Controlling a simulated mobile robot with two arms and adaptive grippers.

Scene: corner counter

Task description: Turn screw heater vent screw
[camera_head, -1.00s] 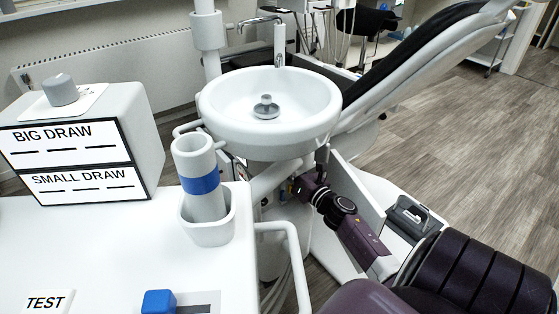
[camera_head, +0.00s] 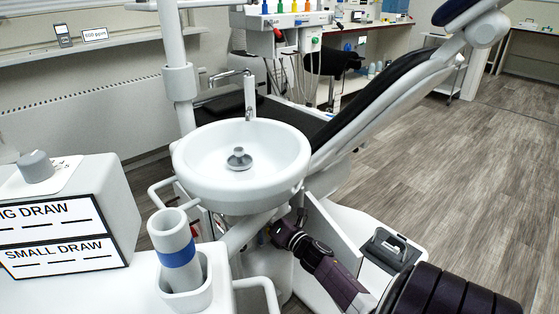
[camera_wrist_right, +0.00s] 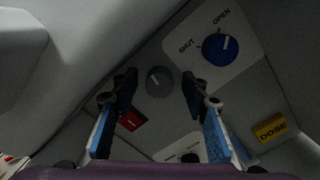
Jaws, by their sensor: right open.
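In the right wrist view, a small round grey slotted knob or screw (camera_wrist_right: 160,81) sits on a grey panel. My right gripper (camera_wrist_right: 157,88) is open and empty, with its two fingertips on either side of this piece in the picture. I cannot tell how far away it is. In the head view my right arm reaches under the sink and its fingertips are hidden. A long pale heater (camera_head: 85,108) runs along the back wall. No vent screw can be made out on it. My left gripper is not in view.
The panel has a blue OPEN/SHUT knob (camera_wrist_right: 220,48), a red piece (camera_wrist_right: 132,120) and a yellow DOSE piece (camera_wrist_right: 269,128). The sink (camera_head: 243,165), a white drawer box (camera_head: 70,215) and the dental chair (camera_head: 385,95) surround my arm. Floor is free at right.

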